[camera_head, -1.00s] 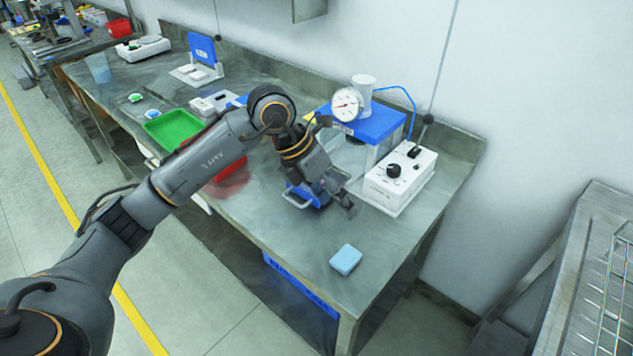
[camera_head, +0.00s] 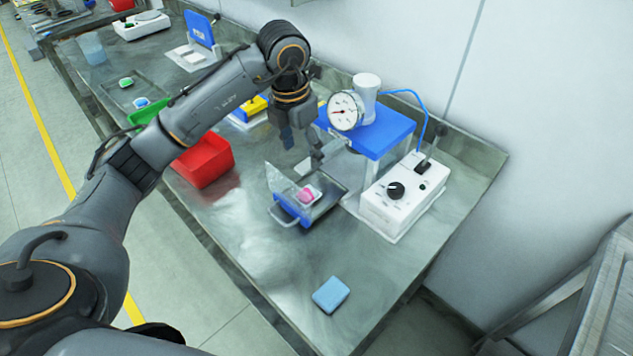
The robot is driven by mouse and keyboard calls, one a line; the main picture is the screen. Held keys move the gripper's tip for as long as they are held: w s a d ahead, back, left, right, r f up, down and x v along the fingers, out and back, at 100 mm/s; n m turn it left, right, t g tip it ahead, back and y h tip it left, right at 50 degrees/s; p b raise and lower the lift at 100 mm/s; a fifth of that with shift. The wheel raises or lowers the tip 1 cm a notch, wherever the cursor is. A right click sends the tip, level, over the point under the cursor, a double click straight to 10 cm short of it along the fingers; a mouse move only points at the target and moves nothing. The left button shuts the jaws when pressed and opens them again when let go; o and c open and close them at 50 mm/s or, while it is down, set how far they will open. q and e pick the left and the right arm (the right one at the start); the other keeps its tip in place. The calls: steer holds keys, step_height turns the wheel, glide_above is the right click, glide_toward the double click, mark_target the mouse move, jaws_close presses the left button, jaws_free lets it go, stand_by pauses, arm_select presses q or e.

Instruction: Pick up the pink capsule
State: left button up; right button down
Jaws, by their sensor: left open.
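The pink capsule (camera_head: 307,194) sits on a small pale piece inside a blue-fronted tray (camera_head: 288,214) with a light handle and a clear upright panel at its left. My left gripper (camera_head: 303,150) points down above and behind the capsule, open and apart from it. Nothing shows between its fingers. My left arm comes in from the left and passes over the bench. The right gripper is not in view.
A red bin (camera_head: 205,162) stands left of the tray. A blue-topped stand (camera_head: 372,134) with a gauge and a white control box (camera_head: 402,197) are to the right. A light blue block (camera_head: 331,295) lies at the front. The bench between is clear.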

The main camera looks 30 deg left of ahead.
arm_select(q)
steer(key=p, duration=0.2)
glide_above(306, 190)
steer(key=s, duration=0.1)
steer(key=f, duration=0.7)
steer(key=shift+s+d+f, duration=0.15)
steer(key=shift+d+f, duration=0.05)
steer(key=shift+f, duration=0.4)
step_height(306, 190, down, 4)
steer(key=shift+f+p, duration=0.1)
steer(key=shift+p, duration=0.7)
steer(key=shift+f, duration=0.3)
steer(key=shift+w+f, duration=0.15)
steer(key=shift+w, duration=0.05)
steer(key=c, duration=1)
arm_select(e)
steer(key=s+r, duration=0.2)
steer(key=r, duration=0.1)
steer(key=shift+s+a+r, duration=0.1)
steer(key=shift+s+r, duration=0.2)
arm_select(q)
steer(key=shift+c, duration=0.2)
